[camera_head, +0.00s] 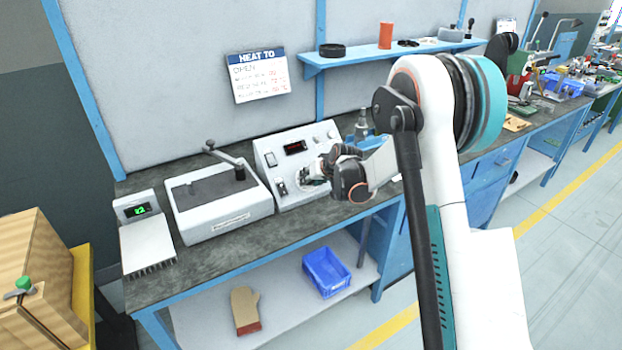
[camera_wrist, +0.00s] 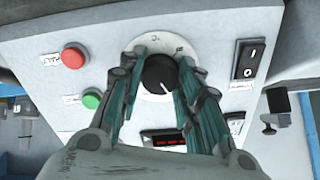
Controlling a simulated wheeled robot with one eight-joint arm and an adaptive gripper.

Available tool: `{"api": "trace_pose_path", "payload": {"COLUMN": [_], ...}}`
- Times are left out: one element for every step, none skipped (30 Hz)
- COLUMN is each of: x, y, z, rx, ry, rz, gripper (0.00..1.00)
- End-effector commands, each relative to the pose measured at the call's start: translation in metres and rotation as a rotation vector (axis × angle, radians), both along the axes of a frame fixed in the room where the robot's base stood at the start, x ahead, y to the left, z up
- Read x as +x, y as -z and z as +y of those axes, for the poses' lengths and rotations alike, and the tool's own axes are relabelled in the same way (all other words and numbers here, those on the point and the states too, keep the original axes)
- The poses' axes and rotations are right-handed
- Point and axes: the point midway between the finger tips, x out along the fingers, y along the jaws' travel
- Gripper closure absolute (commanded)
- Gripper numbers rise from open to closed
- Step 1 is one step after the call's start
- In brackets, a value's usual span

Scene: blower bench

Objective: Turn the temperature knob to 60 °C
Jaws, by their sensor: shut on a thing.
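The temperature knob is a round black knob (camera_wrist: 160,74) on a pale dial plate of the grey control panel. Its white pointer mark shows toward the lower right in the wrist view. My gripper (camera_wrist: 160,78) has one finger on each side of the knob and is shut on it. The dial figures are too small or covered to read. In the head view my gripper (camera_head: 314,176) is at the front of the control box (camera_head: 268,158) and hides the knob. A red-digit display (camera_head: 295,147) is above it; its digits are not legible.
A red button (camera_wrist: 74,56), a green button (camera_wrist: 92,99) and a black rocker switch (camera_wrist: 246,62) flank the knob. Left of the box stand a lever-topped grey machine (camera_head: 218,205) and a device with a green display (camera_head: 138,211). A "HEAT TO" sign (camera_head: 257,78) hangs behind.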

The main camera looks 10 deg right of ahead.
Motion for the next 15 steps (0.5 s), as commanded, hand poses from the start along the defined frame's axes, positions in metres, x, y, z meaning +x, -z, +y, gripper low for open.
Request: {"api": "trace_pose_path", "payload": {"x": [-0.0005, -0.0005, -0.0005, -0.0005, -0.0005, -0.0005, -0.0005, -0.0005, -0.0005, -0.0005, -0.0005, -0.0004, -0.0004, -0.0004, -0.0004], "y": [0.0007, 0.0007, 0.0007, 0.0007, 0.0007, 0.0007, 0.0008, 0.0008, 0.0008, 0.0008, 0.0008, 0.0008, 0.0008, 0.0008, 0.0008], "z": [-0.0002, -0.0003, -0.0003, -0.0004, -0.0004, -0.0005, -0.0006, -0.0006, -0.0007, -0.0007, -0.0008, -0.0008, -0.0009, -0.0009, -0.0010], "rx": [-0.030, -0.049, -0.075, -0.094, -0.112, -0.139, -0.158, -0.177, -0.203, -0.221, -0.241, -0.266, -0.285, -0.305, -0.330], "ry": [-0.032, -0.051, -0.079, -0.099, -0.119, -0.146, -0.166, -0.186, -0.213, -0.233, -0.254, -0.280, -0.300, -0.321, -0.348], "rz": [-0.008, -0.014, -0.022, -0.028, -0.035, -0.043, -0.049, -0.056, -0.064, -0.070, -0.076, -0.085, -0.091, -0.097, -0.105], "gripper": [0.92, 0.92, 0.92, 0.92, 0.92, 0.92, 0.92, 0.92, 0.92, 0.92, 0.92, 0.92, 0.92, 0.92, 0.92]}}
